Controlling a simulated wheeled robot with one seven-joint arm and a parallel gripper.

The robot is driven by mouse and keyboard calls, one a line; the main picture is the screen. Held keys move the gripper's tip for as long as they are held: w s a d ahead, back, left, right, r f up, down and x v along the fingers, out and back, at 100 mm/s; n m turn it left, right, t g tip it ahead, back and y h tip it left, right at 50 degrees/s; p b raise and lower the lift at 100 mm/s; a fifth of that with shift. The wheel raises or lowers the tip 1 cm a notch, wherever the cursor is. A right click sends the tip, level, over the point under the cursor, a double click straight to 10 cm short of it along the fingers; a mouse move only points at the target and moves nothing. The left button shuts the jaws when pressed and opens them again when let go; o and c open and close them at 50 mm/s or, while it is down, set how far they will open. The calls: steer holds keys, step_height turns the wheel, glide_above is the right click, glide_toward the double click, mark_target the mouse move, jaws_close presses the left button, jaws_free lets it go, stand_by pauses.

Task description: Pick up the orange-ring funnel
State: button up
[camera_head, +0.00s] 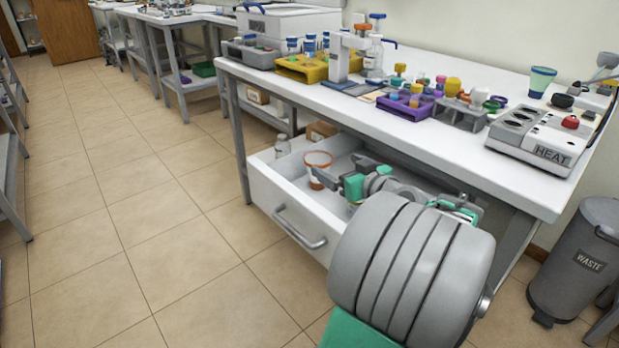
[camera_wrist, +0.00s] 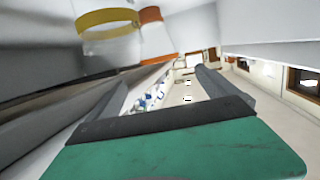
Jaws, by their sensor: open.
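The orange-ring funnel (camera_head: 318,159) stands in the open white drawer under the table, near its left end. In the wrist view its orange band (camera_wrist: 151,15) shows at the top, beside a yellow-ringed piece (camera_wrist: 108,20). My gripper (camera_head: 322,178) is low inside the drawer, with a finger overlapping the funnel's lower part in the head view. I cannot tell whether they touch. In the wrist view my gripper (camera_wrist: 165,85) has its fingers spread with nothing between them, and the funnel is above and left of that gap. The yellow-ringed piece is not clear in the head view.
The drawer's front wall (camera_head: 270,205) and the tabletop (camera_head: 400,130) enclose my arm closely. The tabletop holds a yellow rack (camera_head: 303,70), a purple rack (camera_head: 405,108) and a heater (camera_head: 540,140). A waste bin (camera_head: 580,260) stands right. The floor at left is clear.

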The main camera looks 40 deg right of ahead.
mark_target(322, 162)
steer(key=shift+w+f+b, duration=0.4)
steer(key=shift+w+f, duration=0.2)
steer(key=shift+f, duration=0.25)
steer(key=b+x, duration=0.2)
steer(key=x, duration=0.4)
steer(key=shift+w+f, duration=0.1)
steer(key=shift+w, duration=0.25)
steer(key=shift+w+d, duration=0.1)
steer(key=shift+w, duration=0.25)
steer(key=shift+c, duration=0.5)
steer(key=c, duration=1.4)
